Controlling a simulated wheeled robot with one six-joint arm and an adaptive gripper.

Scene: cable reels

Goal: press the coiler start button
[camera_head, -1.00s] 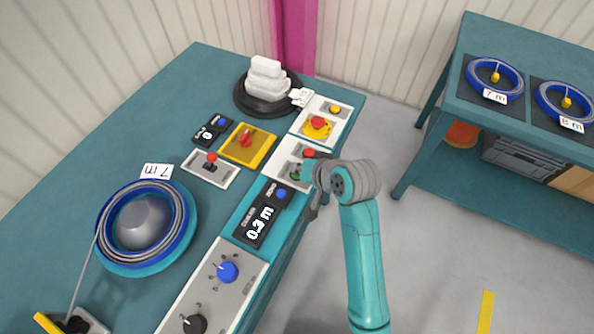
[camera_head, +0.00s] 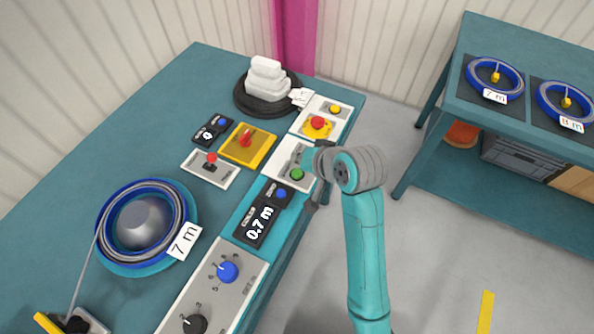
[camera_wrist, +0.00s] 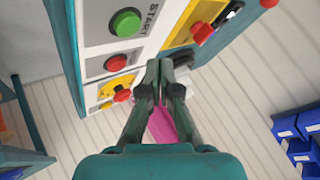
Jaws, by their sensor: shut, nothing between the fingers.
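The coiler panel carries a green button (camera_head: 297,174), which shows in the wrist view as a domed green button (camera_wrist: 125,22) beside the word START. A red button (camera_wrist: 115,62) sits on the same panel; in the head view my arm hides it. My gripper (camera_wrist: 166,68) is shut and empty. In the wrist view its tips are beside the panel, below and to the right of the green button, apart from it. The coiler display (camera_head: 260,222) reads 0.7 m. A blue reel (camera_head: 143,222) tagged 7 m sits on the coiler.
A yellow plate with a red switch (camera_head: 247,142), a red-knobbed lever (camera_head: 211,160), a red emergency button (camera_head: 317,123) and blue and black knobs (camera_head: 227,271) are nearby. A side table (camera_head: 450,100) holds two reels.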

